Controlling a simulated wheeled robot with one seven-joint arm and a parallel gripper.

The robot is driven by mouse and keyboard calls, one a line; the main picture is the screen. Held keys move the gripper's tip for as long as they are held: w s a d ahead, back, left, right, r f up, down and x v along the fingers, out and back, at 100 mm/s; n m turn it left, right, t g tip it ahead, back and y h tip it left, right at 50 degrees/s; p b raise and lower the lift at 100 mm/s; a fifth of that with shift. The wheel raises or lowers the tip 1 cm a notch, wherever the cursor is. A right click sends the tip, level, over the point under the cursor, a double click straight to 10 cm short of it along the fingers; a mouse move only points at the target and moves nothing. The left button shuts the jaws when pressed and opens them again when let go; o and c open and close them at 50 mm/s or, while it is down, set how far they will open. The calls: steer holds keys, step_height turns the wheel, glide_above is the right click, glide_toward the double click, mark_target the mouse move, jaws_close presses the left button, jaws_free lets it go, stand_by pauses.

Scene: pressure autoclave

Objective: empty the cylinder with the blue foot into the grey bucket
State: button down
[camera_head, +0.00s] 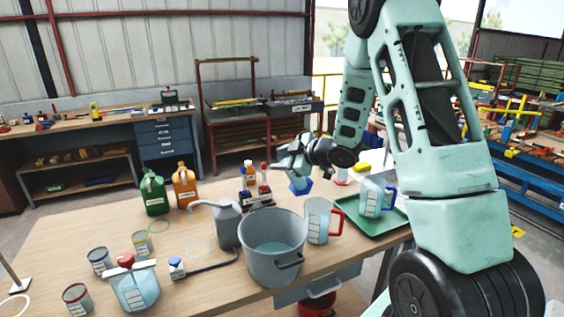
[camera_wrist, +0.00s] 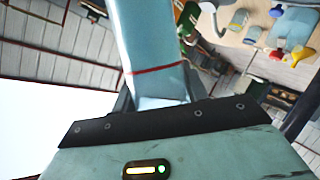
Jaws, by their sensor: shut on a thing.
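The cylinder with the blue foot (camera_head: 300,187) is at the back of the table in the head view; its foot shows just below my gripper (camera_head: 292,160), which hides most of its body. My gripper is shut on the cylinder. In the wrist view the clear, pale blue cylinder (camera_wrist: 150,45) with a red ring runs up from between my fingers (camera_wrist: 158,100). I cannot tell whether the foot touches the table. The grey bucket (camera_head: 260,268) stands at the table's front, nearer than my gripper, with bluish liquid inside.
A grey long-spouted can (camera_head: 228,226) and a red-handled jug (camera_head: 318,222) stand close to the bucket. A green tray (camera_head: 385,232) with a blue-handled jug (camera_head: 374,197) is at right. A small bottle rack (camera_head: 256,197), green can (camera_head: 154,194) and orange can (camera_head: 184,186) stand behind.

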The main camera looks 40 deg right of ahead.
steer(key=shift+f+n+t+h+b, duration=0.4)
steer(key=shift+f+n+b, duration=0.45)
steer(key=shift+b, duration=2.3)
steer(key=shift+a+f+n+t+h+b, duration=0.25)
steer(key=shift+f+n+b, duration=0.4)
steer(key=shift+b, duration=1.55)
steer(key=shift+d+f+n+t+h+b, duration=0.1)
steer(key=shift+f+n+h+b, duration=0.5)
steer(key=shift+b, duration=1.6)
steer(key=shift+f+m, duration=0.1)
steer(key=shift+m, duration=0.2)
steer(key=shift+s+a+f+n+t+b, duration=0.15)
steer(key=shift+f+n+b, duration=0.5)
steer(key=shift+b, duration=1.5)
steer(key=shift+a+f+n+t+b, duration=0.1)
steer(key=shift+f+n+t+b, duration=0.15)
steer(key=shift+f+b, duration=1.25)
